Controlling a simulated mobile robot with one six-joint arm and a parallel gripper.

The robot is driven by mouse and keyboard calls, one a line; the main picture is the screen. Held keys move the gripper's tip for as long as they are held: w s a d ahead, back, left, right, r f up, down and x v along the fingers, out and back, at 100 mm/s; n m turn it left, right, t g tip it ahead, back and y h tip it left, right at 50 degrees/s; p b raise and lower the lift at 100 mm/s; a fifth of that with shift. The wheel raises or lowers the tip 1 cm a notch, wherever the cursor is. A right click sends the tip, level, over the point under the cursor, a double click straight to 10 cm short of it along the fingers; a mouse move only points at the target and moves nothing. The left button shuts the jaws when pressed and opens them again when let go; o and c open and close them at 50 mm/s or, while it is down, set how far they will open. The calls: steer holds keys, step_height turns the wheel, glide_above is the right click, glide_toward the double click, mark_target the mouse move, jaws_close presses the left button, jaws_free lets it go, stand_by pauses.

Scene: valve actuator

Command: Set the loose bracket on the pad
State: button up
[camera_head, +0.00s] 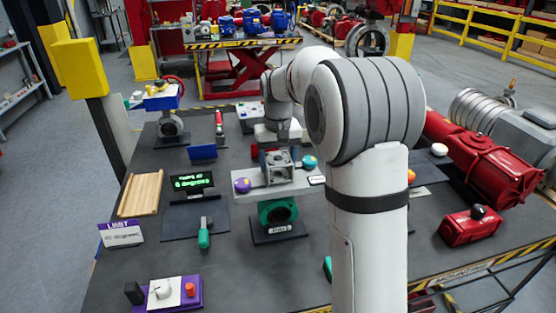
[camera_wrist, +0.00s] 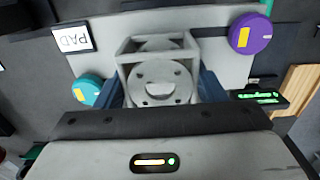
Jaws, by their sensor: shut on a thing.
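The loose bracket is a grey, box-like frame with a round flange and bolt holes, seen in the head view (camera_head: 279,166) and the wrist view (camera_wrist: 158,84). My gripper (camera_head: 279,150) is shut on it, with blue fingers on both sides in the wrist view (camera_wrist: 159,88). The bracket appears upright over a light grey plate (camera_head: 259,190), also seen in the wrist view (camera_wrist: 219,58). A "PAD" label (camera_wrist: 72,38) is at one corner of the plate. I cannot tell whether the bracket touches the plate.
A purple knob (camera_head: 242,185) and a teal knob (camera_head: 309,162) flank the bracket. A green valve body (camera_head: 278,211) stands in front. A display (camera_head: 192,182) and a wooden tray (camera_head: 141,194) lie left. Red actuators (camera_head: 490,168) stand right.

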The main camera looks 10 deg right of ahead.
mark_target(278, 177)
steer(key=shift+f, duration=0.25)
steer(key=o, duration=1.4)
steer(key=shift+r, duration=0.1)
step_height(278, 177, up, 8)
steer(key=shift+f+b, duration=0.15)
steer(key=shift+b, duration=0.4)
